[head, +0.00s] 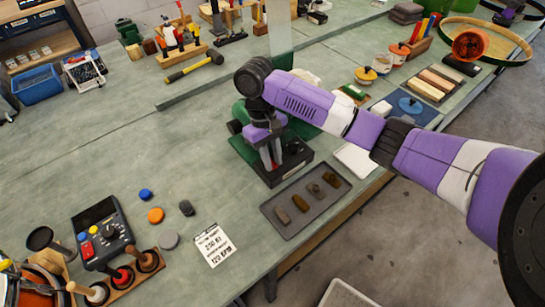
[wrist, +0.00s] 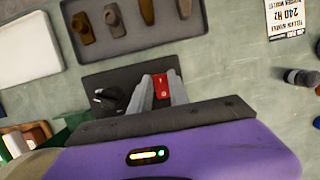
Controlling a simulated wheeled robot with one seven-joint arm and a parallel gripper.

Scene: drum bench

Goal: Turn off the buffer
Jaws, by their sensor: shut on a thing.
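The buffer (head: 238,148) is a green machine on a black base, standing on the bench under my arm. In the wrist view its dark base panel (wrist: 92,78) carries a black knob (wrist: 108,98) and a small red switch (wrist: 162,86). My gripper (head: 271,161) points down onto this base. Its two grey fingers (wrist: 162,92) are closed around the red switch, one on each side. The fingers and wrist hide part of the panel and much of the buffer, so I cannot tell the switch's position.
A grey tray (head: 291,225) with several small brown blocks lies in front of the buffer. A white card (head: 213,246), coloured discs and a controller box (head: 101,232) are to the left. A hammer (head: 194,69) lies behind. The bench's front edge is close.

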